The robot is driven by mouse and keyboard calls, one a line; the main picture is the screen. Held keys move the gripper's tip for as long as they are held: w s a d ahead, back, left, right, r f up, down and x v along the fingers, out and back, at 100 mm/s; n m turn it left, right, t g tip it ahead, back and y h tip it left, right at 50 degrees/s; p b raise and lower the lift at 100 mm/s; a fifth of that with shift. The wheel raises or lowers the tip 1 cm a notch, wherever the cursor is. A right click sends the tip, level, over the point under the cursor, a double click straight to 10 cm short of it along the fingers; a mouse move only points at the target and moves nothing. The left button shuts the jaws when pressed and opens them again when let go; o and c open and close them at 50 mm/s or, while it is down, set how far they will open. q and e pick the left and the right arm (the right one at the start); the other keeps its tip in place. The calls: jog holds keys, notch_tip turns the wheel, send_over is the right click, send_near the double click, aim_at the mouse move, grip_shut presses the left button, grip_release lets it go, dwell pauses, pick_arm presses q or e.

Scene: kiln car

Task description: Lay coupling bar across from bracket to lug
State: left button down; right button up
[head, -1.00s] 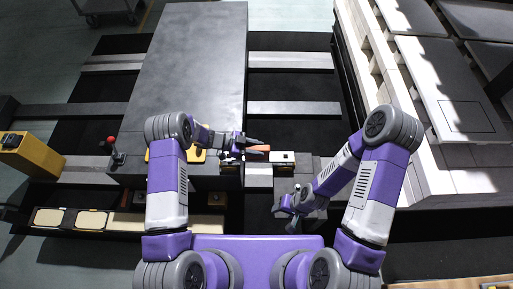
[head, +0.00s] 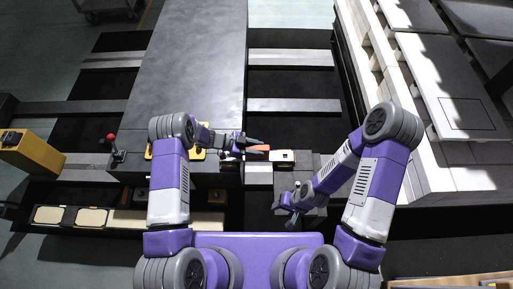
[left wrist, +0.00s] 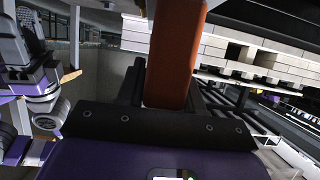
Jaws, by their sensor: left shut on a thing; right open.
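My left gripper (head: 256,147) is shut on the orange coupling bar (head: 261,148), near the right edge of the grey deck. In the left wrist view the bar (left wrist: 177,50) runs up and away from the dark jaws, its far end cut off at the top. A cream block with a dark spot (head: 283,156), possibly the lug, sits just right of the bar. I cannot tell whether they touch. The bracket cannot be made out clearly; my left gripper and wrist cover that area. My right gripper (head: 291,208) is open and empty, low beside a grey block (head: 312,196).
The large grey deck (head: 195,60) fills the centre left. A red-knobbed lever (head: 115,150) and a yellow box (head: 30,155) stand left. A shelf with cream pads (head: 90,218) is at lower left. White stepped brickwork (head: 425,110) bounds the right side.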

pick_arm(q)
jog(key=shift+f, duration=1.25)
dwell(0.5)
jog(key=c, duration=0.7)
grip_release()
jog(key=shift+o, duration=1.1)
jog(key=shift+f, duration=0.15)
jog(key=shift+a+r, duration=0.25)
jog(key=shift+a, duration=0.15)
jog(key=shift+v, duration=1.75)
pick_arm(e)
jog(key=shift+r, duration=0.15)
pick_arm(q)
jog(key=shift+a, duration=0.1)
